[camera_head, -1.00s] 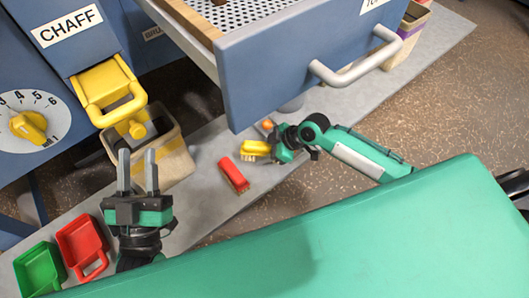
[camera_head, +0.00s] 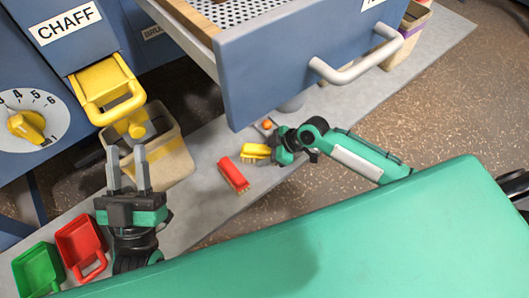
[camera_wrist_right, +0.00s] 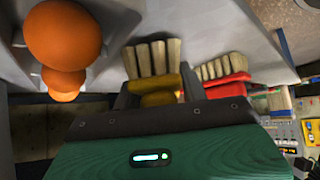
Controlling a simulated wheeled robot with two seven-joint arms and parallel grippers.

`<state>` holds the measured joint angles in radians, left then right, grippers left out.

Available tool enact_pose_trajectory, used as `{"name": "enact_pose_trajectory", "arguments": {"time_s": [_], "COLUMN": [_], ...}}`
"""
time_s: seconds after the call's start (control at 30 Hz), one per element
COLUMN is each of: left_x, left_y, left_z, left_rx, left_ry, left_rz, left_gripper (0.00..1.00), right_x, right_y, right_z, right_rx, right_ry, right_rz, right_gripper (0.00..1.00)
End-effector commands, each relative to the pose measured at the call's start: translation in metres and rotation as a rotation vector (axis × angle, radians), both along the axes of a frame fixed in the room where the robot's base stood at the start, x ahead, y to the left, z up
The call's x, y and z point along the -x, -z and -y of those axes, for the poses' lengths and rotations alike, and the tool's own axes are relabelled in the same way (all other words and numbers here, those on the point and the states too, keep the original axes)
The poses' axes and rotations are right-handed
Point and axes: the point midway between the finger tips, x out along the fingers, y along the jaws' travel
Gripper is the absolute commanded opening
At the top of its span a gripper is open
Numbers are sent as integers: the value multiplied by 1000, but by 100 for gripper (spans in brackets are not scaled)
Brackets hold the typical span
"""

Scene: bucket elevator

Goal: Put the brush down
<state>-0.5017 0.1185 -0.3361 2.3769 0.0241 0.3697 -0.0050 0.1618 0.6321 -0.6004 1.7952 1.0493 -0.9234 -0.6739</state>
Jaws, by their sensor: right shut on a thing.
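A yellow brush (camera_head: 254,152) is held in my right gripper (camera_head: 275,151), low over the grey mat (camera_head: 212,203). In the right wrist view the yellow brush (camera_wrist_right: 160,88) sits between the fingers with its pale bristles pointing away. I cannot tell whether it touches the mat. A red brush (camera_head: 233,174) lies on the mat just left of the yellow one; it also shows in the right wrist view (camera_wrist_right: 226,85). My left gripper (camera_head: 127,158) is open and empty, fingers pointing up the picture.
A blue drawer (camera_head: 290,70) with a grey handle (camera_head: 358,60) overhangs near my right gripper. An orange knob (camera_head: 267,124) is close behind it. A beige bin (camera_head: 165,160) stands beneath the yellow chaff scoop (camera_head: 105,90).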

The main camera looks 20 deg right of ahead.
Motion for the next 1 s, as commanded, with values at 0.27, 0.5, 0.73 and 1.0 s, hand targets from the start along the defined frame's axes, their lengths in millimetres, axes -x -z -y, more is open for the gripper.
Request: {"name": "enact_pose_trajectory", "arguments": {"time_s": [0.27, 0.5, 0.73, 1.0], "left_x": [-2, -2, -7, -2], "left_y": [-4, -2, 36, 90], "left_z": [0, 0, 12, 28], "left_rx": [2, -1, -53, -121], "left_ry": [-2, -1, 30, 82], "left_rz": [10, -5, -212, -499], "left_gripper": [36, 36, 36, 36], "right_x": [0, 0, 6, 22], "right_y": [0, -4, -28, -69], "right_z": [0, 0, 13, 48], "right_rx": [0, -1, 4, 3], "right_ry": [0, -1, 0, 0], "right_rz": [0, 1, 1, 0], "right_gripper": [65, 65, 65, 65]}}
